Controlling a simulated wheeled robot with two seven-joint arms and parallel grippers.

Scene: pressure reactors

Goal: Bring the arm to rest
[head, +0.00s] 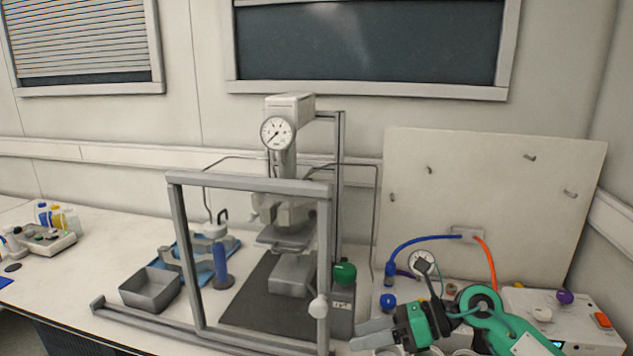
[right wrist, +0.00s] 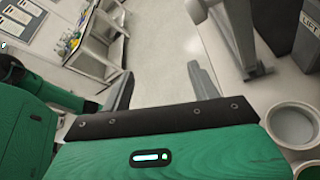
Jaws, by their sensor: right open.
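My right gripper (head: 363,336) is low at the right of the head view, in front of the bench equipment, with its green arm coming in from the lower right. Its two grey fingers are apart and nothing is between them. The right wrist view also shows the open gripper (right wrist: 160,78), with bare pale floor beyond the fingers. The pressure reactor (head: 287,150) with its round gauge (head: 277,133) stands behind a grey frame (head: 250,186), to the left of the gripper. My left gripper is not in view.
Blue (head: 420,240) and orange (head: 487,262) hoses run from a back panel (head: 490,190). Round containers (right wrist: 292,125) show at the right in the wrist view.

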